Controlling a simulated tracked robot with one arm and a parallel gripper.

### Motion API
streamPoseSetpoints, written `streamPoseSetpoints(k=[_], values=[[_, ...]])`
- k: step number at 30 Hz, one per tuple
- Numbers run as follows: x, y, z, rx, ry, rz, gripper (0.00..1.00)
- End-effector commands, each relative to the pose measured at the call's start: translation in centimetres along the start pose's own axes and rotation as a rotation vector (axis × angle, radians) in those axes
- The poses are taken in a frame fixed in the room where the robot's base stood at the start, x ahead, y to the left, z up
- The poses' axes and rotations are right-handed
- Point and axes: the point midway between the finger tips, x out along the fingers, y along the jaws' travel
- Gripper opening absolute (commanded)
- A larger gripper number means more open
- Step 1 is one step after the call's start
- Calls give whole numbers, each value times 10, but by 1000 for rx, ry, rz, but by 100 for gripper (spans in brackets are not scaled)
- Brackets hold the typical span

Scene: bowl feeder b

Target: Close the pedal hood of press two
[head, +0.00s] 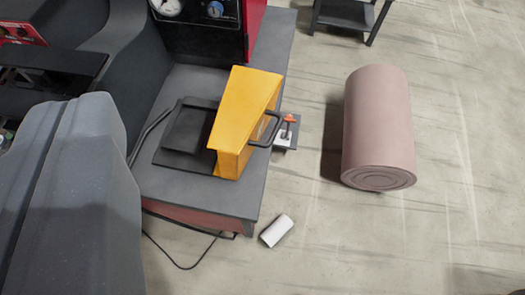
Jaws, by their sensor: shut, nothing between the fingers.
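The yellow pedal hood (243,115) stands raised on the grey bench top, beside a black square frame with a recess (187,138). The hood looks open, with its black handle (267,129) on the right side. The recess is bare to view on the hood's left. No fingers of my gripper show in this view. A large grey part at the lower left, probably my own arm, touches none of the hood in the picture.
A black and red machine with a gauge (168,7) stands behind. A small bracket with an orange knob (290,119) sticks out right of the bench (215,195). Floor between is free.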

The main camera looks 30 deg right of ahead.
Motion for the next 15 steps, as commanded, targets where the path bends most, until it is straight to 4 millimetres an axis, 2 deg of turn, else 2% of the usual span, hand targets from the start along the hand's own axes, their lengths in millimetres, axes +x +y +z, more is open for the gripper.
streamPoseSetpoints(k=[1, 6, 12, 15], values=[[25, 10, 11, 38, -48, 11, 0], [92, 53, 52, 181, -187, 47, 0], [158, 107, 111, 358, -338, 102, 0], [182, 132, 141, 439, -400, 132, 0]])
